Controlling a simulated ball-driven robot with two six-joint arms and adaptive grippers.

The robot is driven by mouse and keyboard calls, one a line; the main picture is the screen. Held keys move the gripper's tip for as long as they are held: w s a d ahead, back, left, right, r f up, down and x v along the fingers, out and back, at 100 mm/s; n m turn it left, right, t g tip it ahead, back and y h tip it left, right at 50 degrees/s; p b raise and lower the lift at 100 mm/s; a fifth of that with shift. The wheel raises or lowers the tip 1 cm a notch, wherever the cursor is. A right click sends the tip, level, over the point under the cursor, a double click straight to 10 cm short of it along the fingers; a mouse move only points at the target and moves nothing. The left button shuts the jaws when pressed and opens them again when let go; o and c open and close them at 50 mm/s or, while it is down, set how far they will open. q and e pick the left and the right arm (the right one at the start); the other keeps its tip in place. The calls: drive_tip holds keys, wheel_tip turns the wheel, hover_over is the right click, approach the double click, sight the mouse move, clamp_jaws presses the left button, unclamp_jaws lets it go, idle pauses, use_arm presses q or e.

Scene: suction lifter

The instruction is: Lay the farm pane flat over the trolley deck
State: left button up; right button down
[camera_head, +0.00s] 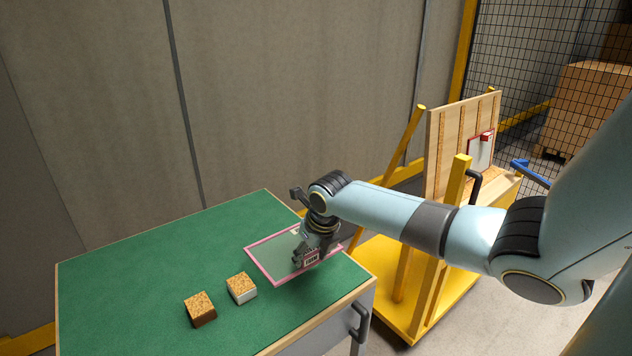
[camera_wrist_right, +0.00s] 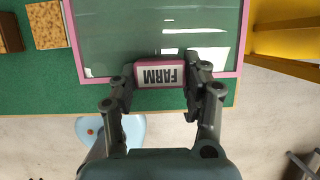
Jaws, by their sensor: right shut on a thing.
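The farm pane (camera_head: 272,254) is a clear sheet with a pink rim at the right end of the green table; it also shows in the right wrist view (camera_wrist_right: 160,28). It looks level; I cannot tell whether it touches the table. My right gripper (camera_head: 306,254) is shut on the pane's pink grip block with the white FARM label (camera_wrist_right: 158,75), at the near edge of the pane. The fingers (camera_wrist_right: 160,86) stand on either side of the block. The yellow trolley (camera_head: 451,294) stands right of the table, with a low yellow deck and an upright wooden board. My left gripper is not in view.
Two cork-topped blocks, one brown-sided (camera_head: 201,309) and one white-sided (camera_head: 241,288), sit on the green table (camera_head: 130,275) left of the pane. A red-rimmed pane (camera_head: 480,153) leans against the trolley's wooden board (camera_head: 450,130). Yellow posts rise beside the board.

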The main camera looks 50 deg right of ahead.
drive_tip(key=w+a, duration=0.1)
drive_tip(key=a, duration=0.4)
drive_tip(key=w+a+p, duration=0.1)
drive_tip(key=a, duration=0.5)
drive_tip(key=w+a+p, duration=0.1)
drive_tip(key=w+a, duration=0.1)
drive_tip(key=a, duration=0.3)
drive_tip(key=shift+a, duration=0.15)
drive_tip(key=shift+w+a+f, duration=0.1)
drive_tip(key=shift+w+a, duration=0.1)
drive_tip(key=shift+a, duration=0.4)
drive_tip(key=shift+w+a, duration=0.15)
drive_tip(key=shift+a, duration=0.7)
drive_tip(key=shift+f, duration=0.75)
drive_tip(key=c, duration=0.5)
unclamp_jaws()
drive_tip(key=shift+c, duration=0.2)
